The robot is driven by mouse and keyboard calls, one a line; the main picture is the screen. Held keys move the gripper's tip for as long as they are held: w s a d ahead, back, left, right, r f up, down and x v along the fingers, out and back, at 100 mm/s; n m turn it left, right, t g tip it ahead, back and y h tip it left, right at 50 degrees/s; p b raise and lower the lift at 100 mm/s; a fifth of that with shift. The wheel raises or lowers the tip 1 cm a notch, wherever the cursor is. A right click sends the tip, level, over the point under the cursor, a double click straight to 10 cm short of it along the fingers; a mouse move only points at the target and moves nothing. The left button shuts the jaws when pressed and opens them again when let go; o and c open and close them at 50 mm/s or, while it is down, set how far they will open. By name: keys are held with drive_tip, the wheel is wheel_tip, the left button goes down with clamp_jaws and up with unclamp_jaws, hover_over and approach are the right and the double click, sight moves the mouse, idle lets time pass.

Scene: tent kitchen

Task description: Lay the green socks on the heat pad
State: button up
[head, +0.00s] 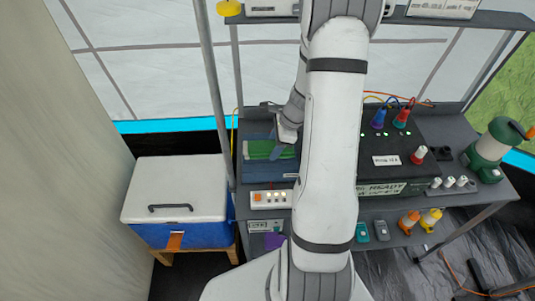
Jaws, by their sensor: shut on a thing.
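The green socks (260,150) show as a bright green strip on the left part of the grey bench, left of my arm. A dark blue flat thing (262,174), which looks like the heat pad, lies below and around the green strip. My gripper (277,153) is at the right end of the green socks, shut on them. My arm hides part of this area, and I cannot tell whether the socks touch the blue surface.
A white power strip (271,199) with lit switches sits in front of the blue area. A black power box (390,150) with coloured plugs stands right of my arm. A green lantern (490,149) is at the right end. A blue-and-white cooler (178,200) and tent pole (213,80) are left.

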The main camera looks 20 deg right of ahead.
drive_tip(key=shift+s+d+f, duration=0.1)
drive_tip(key=shift+f, duration=1.55)
drive_tip(key=shift+f+b, duration=0.25)
drive_tip(key=shift+b, duration=0.15)
drive_tip(key=o, duration=1)
drive_tip(key=shift+r, duration=0.1)
drive_tip(key=p+v, duration=0.1)
drive_tip(key=v, duration=1.1)
drive_tip(key=s+a+r+n+h, duration=0.2)
drive_tip(key=s+a+r+n, duration=0.5)
drive_tip(key=n, duration=0.4)
drive_tip(key=s+a+r+n+t+h, duration=0.1)
drive_tip(key=s+a+r+n+h, duration=0.1)
drive_tip(key=s+a+r+n, duration=0.5)
drive_tip(key=shift+s+a+r+n, duration=0.4)
drive_tip(key=shift+a+r+n, duration=0.2)
drive_tip(key=shift+a+n, duration=1.45)
